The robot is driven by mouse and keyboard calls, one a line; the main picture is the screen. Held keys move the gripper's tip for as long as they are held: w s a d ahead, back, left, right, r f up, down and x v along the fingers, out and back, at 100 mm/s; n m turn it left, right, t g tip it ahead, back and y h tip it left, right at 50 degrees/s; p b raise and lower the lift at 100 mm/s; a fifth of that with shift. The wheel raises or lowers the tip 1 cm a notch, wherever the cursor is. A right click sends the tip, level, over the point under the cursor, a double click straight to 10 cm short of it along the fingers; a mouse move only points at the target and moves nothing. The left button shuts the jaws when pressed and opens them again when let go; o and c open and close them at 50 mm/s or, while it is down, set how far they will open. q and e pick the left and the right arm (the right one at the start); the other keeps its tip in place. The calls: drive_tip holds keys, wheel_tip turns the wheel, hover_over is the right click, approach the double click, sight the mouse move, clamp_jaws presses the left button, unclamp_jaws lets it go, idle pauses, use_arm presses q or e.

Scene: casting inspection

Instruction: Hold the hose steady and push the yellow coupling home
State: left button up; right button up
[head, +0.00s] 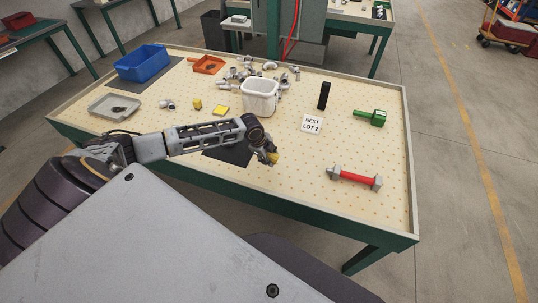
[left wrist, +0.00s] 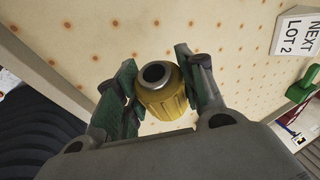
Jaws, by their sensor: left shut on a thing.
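The yellow coupling (left wrist: 168,103) is a ribbed yellow cylinder with a bare metal ring and a dark round opening at one end. It sits between the two fingers of my left gripper (left wrist: 157,72), which is shut on it. In the head view the left gripper (head: 267,154) holds the coupling (head: 273,158) over the middle of the table, near its front half. I cannot make out a hose in either view. My right gripper is not in view.
The pegboard-topped table (head: 330,215) holds a white bin (head: 260,97), blue bin (head: 142,63), grey tray (head: 114,106), black upright block (head: 324,96), lot sign (head: 311,124), green tool (head: 371,117) and red-handled gauge (head: 355,178). Metal castings lie at the back.

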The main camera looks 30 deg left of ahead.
use_arm(q)
drive_tip(key=b, duration=0.2)
hover_over(269, 169)
drive_tip(key=shift+w+f, duration=0.1)
drive_tip(key=shift+f, duration=2.15)
drive_tip(key=shift+f, duration=0.4)
drive_tip(key=o, duration=0.9)
drive_tip(key=shift+o, duration=1)
